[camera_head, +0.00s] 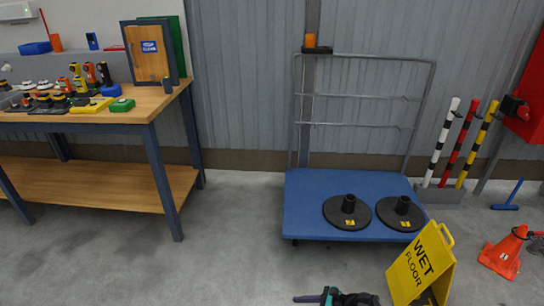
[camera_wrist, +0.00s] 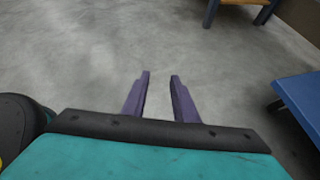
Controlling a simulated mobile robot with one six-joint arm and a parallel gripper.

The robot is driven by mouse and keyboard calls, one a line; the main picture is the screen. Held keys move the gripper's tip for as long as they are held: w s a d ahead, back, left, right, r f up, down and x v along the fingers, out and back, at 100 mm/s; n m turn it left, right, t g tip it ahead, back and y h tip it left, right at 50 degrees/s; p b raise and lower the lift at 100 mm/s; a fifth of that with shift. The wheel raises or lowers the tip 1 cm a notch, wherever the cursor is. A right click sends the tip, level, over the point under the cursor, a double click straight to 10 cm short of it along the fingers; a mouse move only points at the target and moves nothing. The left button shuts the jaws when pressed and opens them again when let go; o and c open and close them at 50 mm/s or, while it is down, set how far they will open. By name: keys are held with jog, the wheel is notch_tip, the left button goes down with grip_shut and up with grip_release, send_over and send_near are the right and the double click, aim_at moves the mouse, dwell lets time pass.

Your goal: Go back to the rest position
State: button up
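My gripper shows in the wrist view (camera_wrist: 160,95) with its two purple fingers apart and nothing between them. Grey concrete floor shows beyond the fingertips. In the head view my gripper (camera_head: 318,298) is at the bottom edge, low over the floor in front of the blue cart; most of my arm is out of the picture there. No extinguisher is seen for certain in either view.
A blue platform cart (camera_head: 310,190) carries two black round bases (camera_head: 336,215). A cluttered workbench (camera_head: 140,114) is at left. The floor (camera_head: 225,250) between is clear.

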jog(key=s+a+r+n+g+h+p, duration=0.1)
jog(key=s+a+n+g+h+p, duration=0.25)
jog(key=s+n, duration=0.4)
jog(key=s+a+n+g+h+p, duration=0.2)
jog(key=s+n+g+p, duration=0.2)
jog(key=s, duration=0.6)
jog(key=s+d+n+g+h, duration=0.2)
jog(key=s+d+n+h, duration=0.4)
jog(key=d+n, duration=0.5)
jog(key=shift+d+f, duration=0.35)
jog(key=shift+d, duration=0.45)
